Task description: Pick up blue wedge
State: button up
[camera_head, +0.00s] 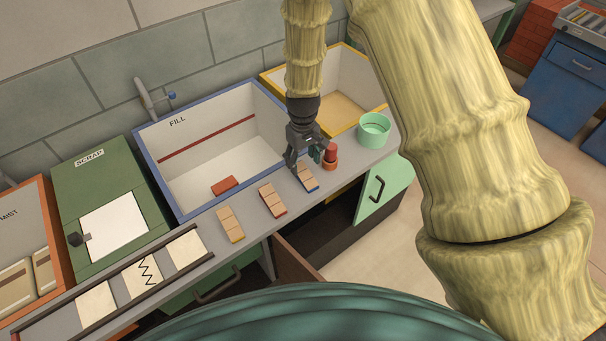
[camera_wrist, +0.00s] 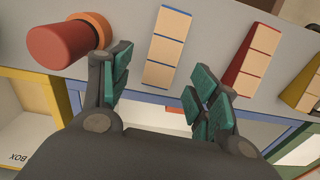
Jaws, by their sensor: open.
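The blue wedge (camera_head: 308,178) lies on the grey counter, with tan blocks along its top and blue edges. In the wrist view the blue wedge (camera_wrist: 167,47) lies ahead of the fingertips, between their lines and slightly tilted. My gripper (camera_head: 308,160) is open and empty, just above and behind the blue wedge in the head view. In the wrist view my gripper (camera_wrist: 163,75) shows both teal-padded fingers spread apart, with nothing between the pads. I cannot tell the exact height of the fingers above the counter.
A red cylinder in an orange ring (camera_head: 330,155) stands close right of my gripper. A red wedge (camera_head: 272,200) and a yellow wedge (camera_head: 230,224) lie to the left. The blue-rimmed FILL bin (camera_head: 150,150) and the yellow-rimmed bin (camera_head: 355,55) stand behind. A mint cup (camera_head: 374,130) is farther right.

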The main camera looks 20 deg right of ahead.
aim_at(303, 172)
jog(key=shift+s+f+p, duration=0.25)
jog(key=shift+f+p, duration=0.65)
jog(key=shift+f, duration=0.35)
jog(key=shift+f+p, duration=0.45)
jog(key=shift+f, duration=1)
jog(key=shift+c, duration=0.4)
jog(key=c, duration=1.1)
jog(key=shift+r, duration=0.2)
